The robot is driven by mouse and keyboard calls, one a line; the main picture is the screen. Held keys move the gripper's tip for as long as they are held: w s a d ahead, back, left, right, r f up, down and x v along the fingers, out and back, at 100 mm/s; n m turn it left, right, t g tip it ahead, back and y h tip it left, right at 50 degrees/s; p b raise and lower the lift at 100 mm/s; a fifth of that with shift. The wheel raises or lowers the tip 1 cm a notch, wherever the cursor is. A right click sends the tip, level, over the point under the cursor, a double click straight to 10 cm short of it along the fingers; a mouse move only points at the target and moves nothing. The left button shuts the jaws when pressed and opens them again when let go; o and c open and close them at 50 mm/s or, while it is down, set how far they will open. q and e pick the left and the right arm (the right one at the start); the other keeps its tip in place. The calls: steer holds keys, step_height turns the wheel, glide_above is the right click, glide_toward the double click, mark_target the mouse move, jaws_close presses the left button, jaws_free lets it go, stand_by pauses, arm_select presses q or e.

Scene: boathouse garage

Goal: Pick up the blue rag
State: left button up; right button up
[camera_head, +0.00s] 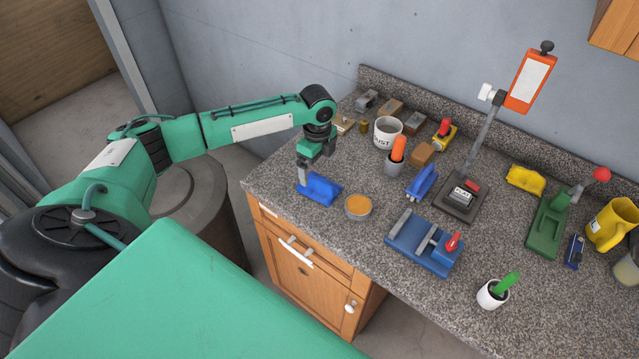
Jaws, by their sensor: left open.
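The blue rag (322,190) appears to be the flat, bright blue piece on the granite counter, near its left front edge. My left gripper (305,174) points down over the rag's left part, with its fingers very close to it. The gripper is open. I cannot tell whether the fingers touch the rag, and part of the rag's left end is hidden behind them. My right gripper is not in view.
An orange-topped round tin (358,207) stands just right of the rag. A white mug (387,132), a grey cup (396,165) with an orange handle, a blue upright tool (421,182) and a blue vise-like device (424,243) stand farther right on the counter (370,270).

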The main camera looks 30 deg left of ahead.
mark_target(320, 180)
arm_select(q)
steer(key=shift+f, duration=0.75)
steer(key=shift+d+f+p, duration=0.15)
steer(key=shift+f+p, duration=0.4)
steer(key=shift+p, duration=0.1)
step_height(320, 180, down, 4)
steer(key=shift+d+r+p, duration=0.15)
steer(key=shift+r+p, duration=0.1)
steer(key=shift+p, duration=0.55)
steer(key=shift+f, duration=0.4)
steer(key=c, duration=1.1)
